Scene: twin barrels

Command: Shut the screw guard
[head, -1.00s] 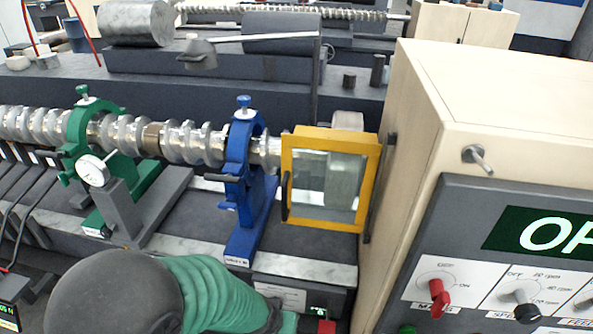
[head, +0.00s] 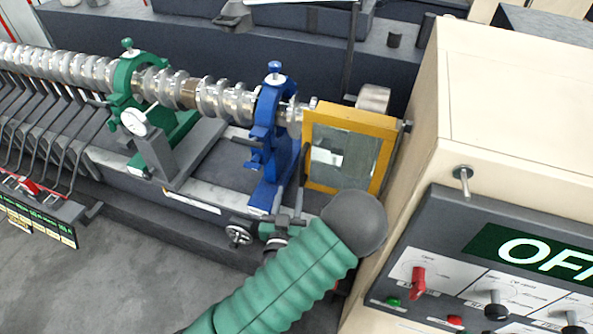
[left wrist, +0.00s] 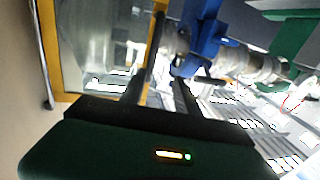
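The screw guard (head: 352,120) is a yellow frame with a clear window, at the right end of the screw beside the cream cabinet. Its dark bar handle (head: 304,168) stands along the left edge. In the left wrist view the guard (left wrist: 75,98) fills the upper left, and the handle (left wrist: 154,45) runs down toward my fingers. My left gripper (head: 291,219) is just below the handle, partly hidden by my wrist. In the left wrist view its two dark fingers (left wrist: 160,93) are apart. I cannot tell whether they touch the handle. My right gripper is out of view.
A blue clamp stand (head: 272,140) stands close left of the guard, and a green one (head: 125,85) with a dial farther left. A handwheel (head: 238,235) is left of my gripper. The cabinet (head: 480,110) and its control panel (head: 440,235) block the right.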

